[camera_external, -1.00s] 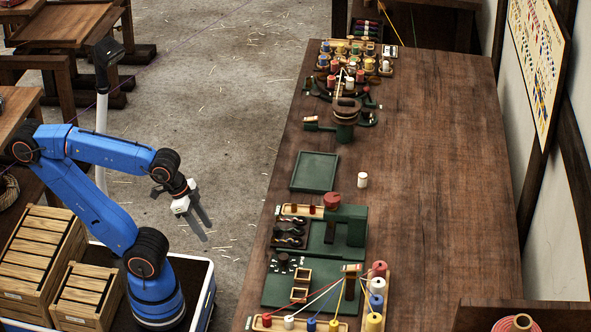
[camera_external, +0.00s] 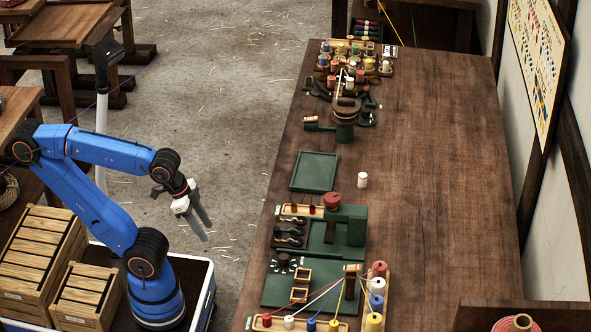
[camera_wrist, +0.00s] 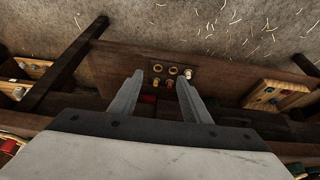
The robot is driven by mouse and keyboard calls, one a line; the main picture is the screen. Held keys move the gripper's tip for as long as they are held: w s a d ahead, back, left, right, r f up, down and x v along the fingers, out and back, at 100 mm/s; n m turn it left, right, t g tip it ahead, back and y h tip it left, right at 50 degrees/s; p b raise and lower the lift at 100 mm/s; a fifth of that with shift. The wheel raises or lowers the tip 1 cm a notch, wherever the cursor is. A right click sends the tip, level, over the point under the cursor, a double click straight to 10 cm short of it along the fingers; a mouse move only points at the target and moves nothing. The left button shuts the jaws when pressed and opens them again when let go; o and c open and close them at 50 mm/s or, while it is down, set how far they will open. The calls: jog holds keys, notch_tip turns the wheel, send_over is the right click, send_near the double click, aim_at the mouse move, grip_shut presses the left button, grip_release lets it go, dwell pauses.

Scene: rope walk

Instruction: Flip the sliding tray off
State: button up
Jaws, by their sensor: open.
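My gripper (camera_external: 206,232) hangs over the floor left of the long workbench, fingers pointing down and apart, with nothing between them. In the wrist view my gripper (camera_wrist: 160,78) is open too. Beyond its fingertips there is a dark panel (camera_wrist: 187,70) with ring-shaped parts and small red and yellow parts; their settings are too small to tell. I cannot tell for certain which thing is the sliding tray. A wooden two-compartment frame (camera_external: 301,284) sits on a green base (camera_external: 276,296) at the near end of the bench. A flat green tray (camera_external: 315,171) lies farther back.
The workbench (camera_external: 430,170) has a clear right half. A green press-like device (camera_external: 345,228) and a white spool (camera_external: 362,180) stand on it. Coloured spools (camera_external: 376,300) with stretched threads are at the near end. Wooden crates (camera_external: 40,250) stand at left.

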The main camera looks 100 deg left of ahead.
jog(key=shift+r, duration=0.1)
jog(key=c, duration=1)
jog(key=shift+w+d+r+m, duration=0.15)
jog(key=shift+w+r+m, duration=0.2)
jog(key=shift+r+m, duration=0.25)
grip_shut()
jog(key=w+d+r+m+t, duration=0.1)
jog(key=w+d+r+m, duration=0.2)
jog(key=r+m, duration=0.2)
jog(key=w+d+r+m+t+y, duration=0.1)
jog(key=w+d+r+m+t, duration=0.1)
jog(key=r+m, duration=0.3)
jog(key=w+d+r+m+t, duration=0.1)
jog(key=w+d+r+m, duration=0.2)
jog(key=d+r+m, duration=0.1)
jog(key=shift+w+r+m, duration=0.3)
jog(key=shift+r+m, duration=0.2)
jog(key=shift+r, duration=0.65)
